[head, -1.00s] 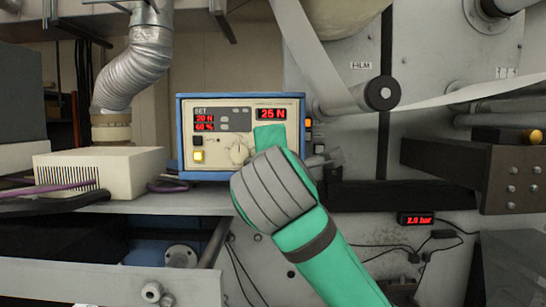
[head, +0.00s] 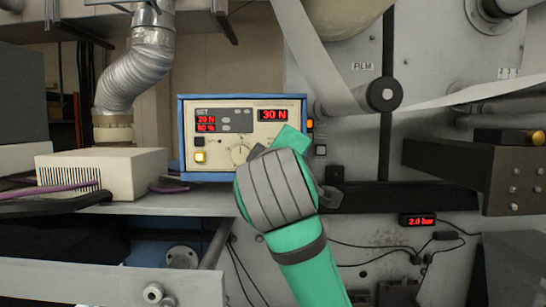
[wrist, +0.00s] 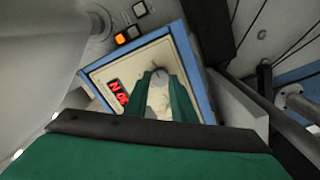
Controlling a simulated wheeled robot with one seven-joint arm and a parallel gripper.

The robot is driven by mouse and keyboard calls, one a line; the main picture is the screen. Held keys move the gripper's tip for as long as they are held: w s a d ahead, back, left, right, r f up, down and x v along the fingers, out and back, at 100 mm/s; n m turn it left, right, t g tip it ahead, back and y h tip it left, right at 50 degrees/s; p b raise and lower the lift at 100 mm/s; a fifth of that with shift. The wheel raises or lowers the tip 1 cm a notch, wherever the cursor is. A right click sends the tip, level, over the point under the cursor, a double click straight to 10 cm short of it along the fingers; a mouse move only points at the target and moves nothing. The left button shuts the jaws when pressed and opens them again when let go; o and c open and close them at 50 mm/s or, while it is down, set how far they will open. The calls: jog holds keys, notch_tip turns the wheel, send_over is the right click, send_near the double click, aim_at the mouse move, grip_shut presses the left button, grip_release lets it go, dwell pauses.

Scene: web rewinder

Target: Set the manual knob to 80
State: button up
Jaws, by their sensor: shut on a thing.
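The controller (head: 187,125) is a blue-framed box with a cream front on the shelf. Its main red display (head: 273,115) reads 30 N. Two small red readouts at its left show 20 N and a percentage that looks like 60. The knob's scale marks are too small to read.
A yellow lit button (head: 200,157) is left of the knob. A pale vented box (head: 105,172) with cables stands left on the shelf (head: 160,203). A film roller (head: 383,93) and a dark bracket (head: 470,175) are at the right.

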jog(key=shift+d, duration=0.1)
dwell(0.4)
jog(key=o, duration=1.1)
jog(key=shift+c, duration=0.2)
jog(key=s, duration=1.1)
